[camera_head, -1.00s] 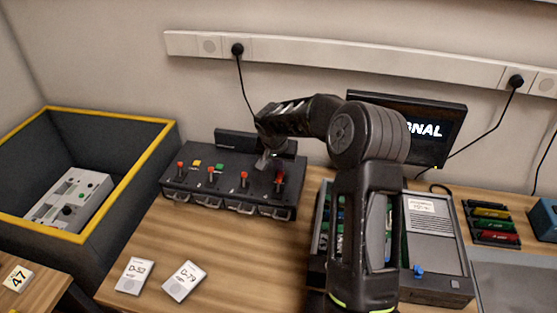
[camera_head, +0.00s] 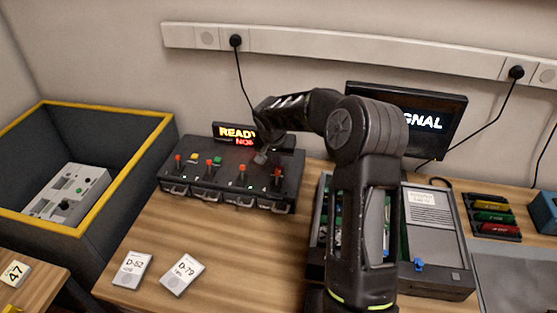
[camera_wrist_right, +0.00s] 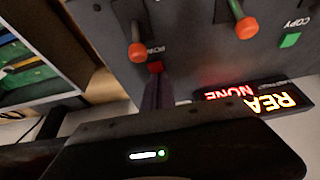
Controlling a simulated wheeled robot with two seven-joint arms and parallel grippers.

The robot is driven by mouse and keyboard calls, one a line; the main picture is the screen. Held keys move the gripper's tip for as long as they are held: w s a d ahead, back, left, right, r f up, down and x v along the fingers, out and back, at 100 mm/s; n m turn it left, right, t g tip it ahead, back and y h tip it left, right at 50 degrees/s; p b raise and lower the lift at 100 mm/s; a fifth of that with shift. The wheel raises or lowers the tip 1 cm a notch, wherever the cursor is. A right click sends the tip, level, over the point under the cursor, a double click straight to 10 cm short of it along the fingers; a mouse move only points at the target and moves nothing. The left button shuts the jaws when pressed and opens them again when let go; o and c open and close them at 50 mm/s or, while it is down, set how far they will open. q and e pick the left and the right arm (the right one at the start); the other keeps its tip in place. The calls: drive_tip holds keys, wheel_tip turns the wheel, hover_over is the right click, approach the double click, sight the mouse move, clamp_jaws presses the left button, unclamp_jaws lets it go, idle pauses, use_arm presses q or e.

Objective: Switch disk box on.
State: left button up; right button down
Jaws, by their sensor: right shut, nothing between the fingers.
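The disk box (camera_head: 228,184) is a dark grey unit with red-tipped levers, a yellow button and a green button on top, and handled slots along its front. Its display (camera_head: 236,134) is lit and reads "READY" with red text below. In the right wrist view the display (camera_wrist_right: 270,98) also glows, and the red power button (camera_wrist_right: 155,67) sits by the fingertips. My right gripper (camera_head: 262,157) is shut and empty at the box's right rear; its fingers (camera_wrist_right: 157,88) point at the power button, and contact cannot be told. My left gripper is not in view.
A yellow-rimmed dark bin (camera_head: 130,165) holding a grey device (camera_head: 70,193) stands left. Cards (camera_head: 132,269) lie in front of the box. An open case (camera_head: 440,275), a monitor (camera_head: 425,120) and a colored cartridge rack (camera_head: 493,217) are right. Table front centre is clear.

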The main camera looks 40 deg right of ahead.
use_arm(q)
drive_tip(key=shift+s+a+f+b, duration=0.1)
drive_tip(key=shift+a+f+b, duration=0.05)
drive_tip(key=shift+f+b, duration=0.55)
use_arm(e)
drive_tip(key=shift+s+a, duration=0.5)
drive_tip(key=shift+a, duration=0.2)
drive_tip(key=shift+w+d+f, duration=0.1)
drive_tip(key=shift+d+f, duration=0.1)
drive_tip(key=shift+r, duration=0.1)
drive_tip(key=shift+r+p, duration=0.35)
drive_tip(key=shift+p, duration=0.05)
drive_tip(key=p+v, duration=0.1)
drive_tip(key=v, duration=0.3)
drive_tip(key=shift+w+r+p, duration=0.15)
drive_tip(key=shift+r+p, duration=0.2)
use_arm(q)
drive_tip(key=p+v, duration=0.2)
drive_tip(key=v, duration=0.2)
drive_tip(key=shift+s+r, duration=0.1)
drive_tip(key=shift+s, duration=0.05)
use_arm(e)
drive_tip(key=v, duration=0.9)
drive_tip(key=shift+a+f, duration=0.1)
drive_tip(key=shift+f, duration=0.05)
